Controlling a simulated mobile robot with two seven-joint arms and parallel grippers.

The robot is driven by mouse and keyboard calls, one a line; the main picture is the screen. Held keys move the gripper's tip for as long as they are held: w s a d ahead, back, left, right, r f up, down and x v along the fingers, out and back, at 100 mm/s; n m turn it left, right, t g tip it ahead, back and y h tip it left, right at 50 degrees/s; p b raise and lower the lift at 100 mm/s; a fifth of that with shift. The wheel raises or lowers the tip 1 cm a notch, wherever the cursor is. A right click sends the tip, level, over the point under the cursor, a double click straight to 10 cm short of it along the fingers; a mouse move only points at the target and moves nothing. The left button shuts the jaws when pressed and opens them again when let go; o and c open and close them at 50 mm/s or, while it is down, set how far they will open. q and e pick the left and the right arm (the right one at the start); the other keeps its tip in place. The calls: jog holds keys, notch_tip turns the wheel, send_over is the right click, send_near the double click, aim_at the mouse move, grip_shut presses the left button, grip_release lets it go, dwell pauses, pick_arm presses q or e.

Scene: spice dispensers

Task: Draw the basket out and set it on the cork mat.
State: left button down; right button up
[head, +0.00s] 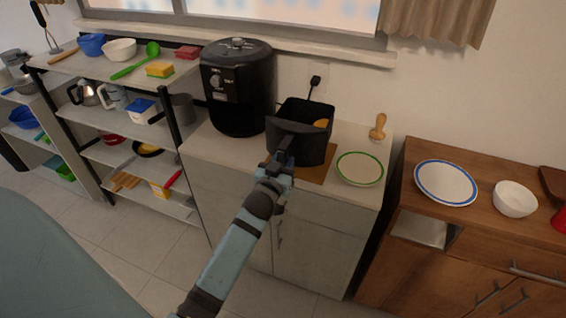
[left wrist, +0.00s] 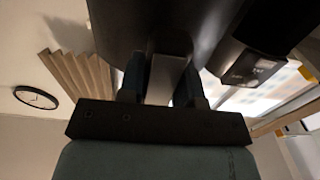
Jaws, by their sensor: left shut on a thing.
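The black basket (head: 313,147) is out of the black air fryer (head: 237,88) and stands to its right, over the cork mat (head: 318,174). Something orange-yellow shows inside it. I cannot tell whether its base touches the mat. My left gripper (head: 281,160) is shut on the basket's handle, at the front of the basket. In the left wrist view the fingers (left wrist: 160,80) close around the handle, below the dark basket body (left wrist: 165,25). The mat shows only at the basket's front and right edges. My right gripper is not in view.
A green-rimmed plate (head: 360,169) lies right of the mat, with a wooden pestle-like tool (head: 378,127) behind it. A power cord (head: 314,84) runs from the wall socket behind the basket. Shelves (head: 130,120) stand left; a wooden cabinet (head: 470,220) stands right.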

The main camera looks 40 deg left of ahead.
pick_arm(q)
jog(key=shift+f+b, duration=0.6)
notch_tip(320, 180, down, 2)
jog(key=shift+f+b, duration=0.25)
jog(key=shift+b, duration=0.95)
jog(key=shift+f+b, duration=0.45)
jog(key=shift+f, duration=0.05)
jog(key=c, duration=0.7)
grip_release()
jog(key=shift+f, duration=0.1)
jog(key=shift+s, duration=0.15)
